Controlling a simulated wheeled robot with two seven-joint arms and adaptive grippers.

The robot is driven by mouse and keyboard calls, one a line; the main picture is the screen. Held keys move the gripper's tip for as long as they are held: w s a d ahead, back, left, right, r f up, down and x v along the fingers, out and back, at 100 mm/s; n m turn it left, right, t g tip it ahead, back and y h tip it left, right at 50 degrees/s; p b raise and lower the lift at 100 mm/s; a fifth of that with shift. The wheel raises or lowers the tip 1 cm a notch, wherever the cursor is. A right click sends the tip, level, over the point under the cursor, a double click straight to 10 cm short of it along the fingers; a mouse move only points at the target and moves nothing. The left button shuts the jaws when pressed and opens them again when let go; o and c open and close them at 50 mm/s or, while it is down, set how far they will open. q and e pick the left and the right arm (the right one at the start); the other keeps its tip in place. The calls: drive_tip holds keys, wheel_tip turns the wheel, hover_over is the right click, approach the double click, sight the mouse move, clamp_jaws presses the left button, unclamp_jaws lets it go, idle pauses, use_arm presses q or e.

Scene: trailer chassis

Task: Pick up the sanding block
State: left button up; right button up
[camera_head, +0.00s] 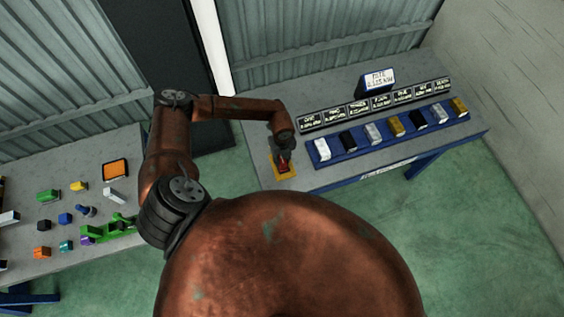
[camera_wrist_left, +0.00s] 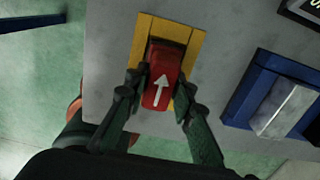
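A red block with a white arrow on top (camera_wrist_left: 163,78), which I take for the sanding block, is at a yellow pad (camera_wrist_left: 194,42) on the grey bench. In the head view the red block (camera_head: 283,168) shows small at the bench's left end, partly covered by my gripper. My left gripper (camera_head: 283,157) points down over it. In the left wrist view its two fingers (camera_wrist_left: 161,88) straddle the block, one close on each side. I cannot tell whether they press on it. My right gripper is not in view.
A display (camera_head: 376,82) stands behind. Another table (camera_head: 60,208) at the left holds many small coloured parts. Green floor lies in front.

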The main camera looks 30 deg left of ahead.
use_arm(q)
clamp_jaws()
drive_tip(key=shift+r, duration=0.15)
drive_tip(key=shift+r, duration=0.2)
wheel_tip(320, 180, up, 2)
drive_tip(key=shift+d+r+b, duration=0.1)
drive_tip(key=shift+r+b, duration=0.15)
drive_tip(key=shift+b, duration=0.45)
drive_tip(key=s+d+r+b, duration=0.2)
drive_tip(key=d+r+b, duration=0.1)
drive_tip(key=d+r, duration=0.6)
drive_tip(key=d, duration=0.4)
drive_tip(key=shift+s+d+r, duration=0.3)
drive_tip(key=shift+d+r, duration=0.05)
drive_tip(key=shift+r, duration=0.05)
